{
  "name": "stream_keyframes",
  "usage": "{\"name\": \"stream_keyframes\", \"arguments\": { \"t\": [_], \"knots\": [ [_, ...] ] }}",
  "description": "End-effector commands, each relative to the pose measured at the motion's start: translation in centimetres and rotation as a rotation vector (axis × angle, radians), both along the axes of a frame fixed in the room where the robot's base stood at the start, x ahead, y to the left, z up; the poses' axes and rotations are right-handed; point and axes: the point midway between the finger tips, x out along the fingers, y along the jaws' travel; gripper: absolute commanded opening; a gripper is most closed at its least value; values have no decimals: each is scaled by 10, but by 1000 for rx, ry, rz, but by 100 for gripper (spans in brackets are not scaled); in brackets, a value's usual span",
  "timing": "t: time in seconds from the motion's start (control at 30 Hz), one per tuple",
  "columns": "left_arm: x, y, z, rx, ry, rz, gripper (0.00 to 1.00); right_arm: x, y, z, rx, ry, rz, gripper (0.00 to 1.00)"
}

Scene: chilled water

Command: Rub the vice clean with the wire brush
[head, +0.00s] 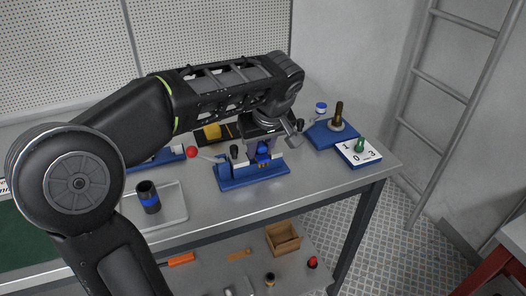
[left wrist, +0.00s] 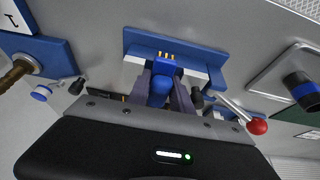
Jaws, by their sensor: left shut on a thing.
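The vice (head: 240,182) has a blue base, pale jaws and a lever ending in a red ball. It stands on the grey bench, and its blue base (left wrist: 184,46) also shows in the left wrist view. My left gripper (head: 262,150) points down over the vice, its fingers shut on a small blue piece with brass-coloured tufts, which looks like the wire brush (left wrist: 161,86). The tufts are at the pale jaws; I cannot tell whether they touch. The red ball (left wrist: 257,126) is at the right in the wrist view. My right gripper is not in view.
A grey tray (head: 175,212) with a black and blue cylinder (head: 148,197) is left of the vice. A blue stand with a brown peg (head: 338,117) and a numbered card (head: 349,157) are to the right. A wooden box (head: 283,240) is on the lower shelf.

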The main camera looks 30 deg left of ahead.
Motion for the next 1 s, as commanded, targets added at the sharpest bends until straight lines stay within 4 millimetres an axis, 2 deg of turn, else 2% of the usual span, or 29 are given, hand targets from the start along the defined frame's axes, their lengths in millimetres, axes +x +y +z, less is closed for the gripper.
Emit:
{"name": "stream_keyframes", "arguments": {
  "t": [0.47,0.8,1.0],
  "knots": [
    [3,5,0,1,1,0,0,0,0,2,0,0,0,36],
    [20,28,2,0,0,1,0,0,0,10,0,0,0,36],
    [23,33,2,1,-1,-1,0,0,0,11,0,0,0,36]
  ]
}}
